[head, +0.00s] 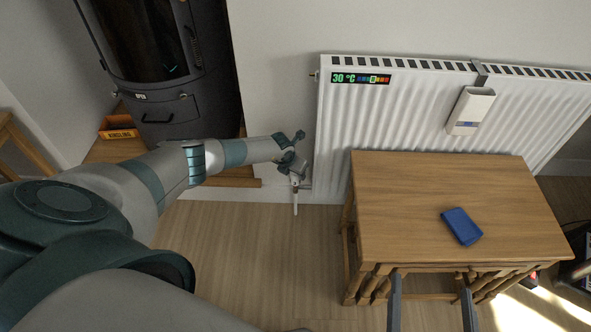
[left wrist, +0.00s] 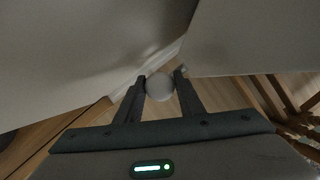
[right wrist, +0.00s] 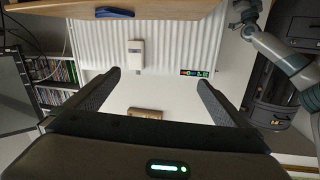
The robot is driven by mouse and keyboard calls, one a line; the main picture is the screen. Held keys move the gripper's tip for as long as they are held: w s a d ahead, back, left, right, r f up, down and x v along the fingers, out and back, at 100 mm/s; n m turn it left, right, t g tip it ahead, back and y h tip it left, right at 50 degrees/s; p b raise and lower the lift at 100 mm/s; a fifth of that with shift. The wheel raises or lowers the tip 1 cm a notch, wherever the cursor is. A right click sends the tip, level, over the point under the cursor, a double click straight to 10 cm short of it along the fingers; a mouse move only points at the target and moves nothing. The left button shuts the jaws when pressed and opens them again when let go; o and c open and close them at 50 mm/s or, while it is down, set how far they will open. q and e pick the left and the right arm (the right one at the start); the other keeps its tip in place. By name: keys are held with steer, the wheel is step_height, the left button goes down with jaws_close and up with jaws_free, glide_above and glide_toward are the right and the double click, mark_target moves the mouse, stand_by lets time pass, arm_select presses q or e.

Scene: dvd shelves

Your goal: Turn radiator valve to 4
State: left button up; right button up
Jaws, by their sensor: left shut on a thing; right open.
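The radiator valve (left wrist: 159,87) shows as a pale round knob between the two fingers in the left wrist view. In the head view the valve area (head: 297,182) is at the radiator's lower left corner, partly hidden by my left gripper (head: 290,163). My left gripper is shut on the knob. The number on the valve cannot be read. The white radiator (head: 335,130) carries a display (head: 361,78) reading 30 °C with a coloured scale. My right gripper (head: 431,285) is open and empty in front of the table; its fingers show apart in the right wrist view (right wrist: 158,80).
A wooden table (head: 400,200) stands before the radiator with a blue object (head: 461,226) on it. A white box (head: 470,112) hangs on the radiator. A dark stove (head: 170,70) and an orange kindling box (head: 117,127) are at the left. Floor left of the table is clear.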

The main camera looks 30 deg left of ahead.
arm_select(q)
steer(key=n+p, duration=0.2)
steer(key=shift+r+y+p, duration=0.1)
steer(key=shift+y+p, duration=0.25)
steer(key=shift+y, duration=0.05)
arm_select(e)
steer(key=s+d+f+g+h, duration=0.1)
steer(key=s+f+g, duration=0.1)
steer(key=f, duration=0.3)
steer(key=s+d+f+g+h, duration=0.1)
steer(key=s+d+f+g, duration=0.1)
steer(key=f+g, duration=0.3)
steer(key=shift+s+d+f+m, duration=0.15)
steer(key=shift+s+d+m, duration=0.1)
steer(key=shift+d+m, duration=0.05)
arm_select(q)
steer(key=o, duration=1.1)
steer(key=shift+c, duration=0.2)
steer(key=shift+r, duration=0.1)
